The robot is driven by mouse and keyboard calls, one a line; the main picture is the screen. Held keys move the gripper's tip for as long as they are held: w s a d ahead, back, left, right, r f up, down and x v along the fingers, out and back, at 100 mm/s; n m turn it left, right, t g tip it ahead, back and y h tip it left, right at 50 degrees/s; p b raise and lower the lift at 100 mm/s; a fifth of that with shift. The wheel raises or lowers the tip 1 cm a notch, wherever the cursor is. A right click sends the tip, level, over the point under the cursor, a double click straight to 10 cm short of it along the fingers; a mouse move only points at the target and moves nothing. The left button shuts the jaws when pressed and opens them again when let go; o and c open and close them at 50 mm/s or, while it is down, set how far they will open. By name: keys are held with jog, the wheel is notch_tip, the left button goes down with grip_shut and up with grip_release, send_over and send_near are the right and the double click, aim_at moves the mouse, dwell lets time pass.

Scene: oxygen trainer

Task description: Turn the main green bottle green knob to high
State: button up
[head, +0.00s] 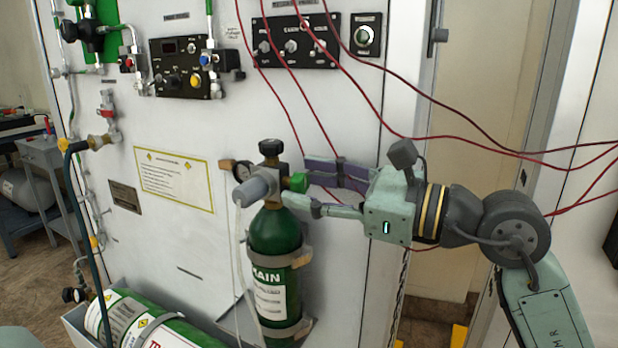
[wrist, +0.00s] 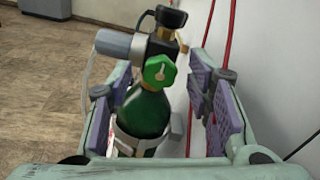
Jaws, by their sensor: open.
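The main green bottle (head: 275,235) stands upright against the white panel, held by grey straps and labelled "MAIN". Its green knob (head: 297,182) is on the right side of the valve, facing my gripper. In the wrist view the green knob (wrist: 159,70) has a pale pointer mark, roughly upright, and the bottle (wrist: 143,115) is below it. My gripper (head: 312,187) is open, with purple pads (wrist: 218,95) on either side of the view and the knob between and beyond them. The knob appears apart from the pads. Its setting cannot be read.
A gauge (head: 243,171) and grey cylindrical fitting (head: 254,188) sit on the valve. Red cables (head: 375,105) hang across the panel and above my arm. A control box (head: 296,42) is above. Another green bottle (head: 150,325) lies at lower left.

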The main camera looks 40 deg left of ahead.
jog(key=shift+s+a, duration=0.1)
jog(key=shift+a, duration=0.25)
jog(key=shift+c, duration=0.3)
grip_shut()
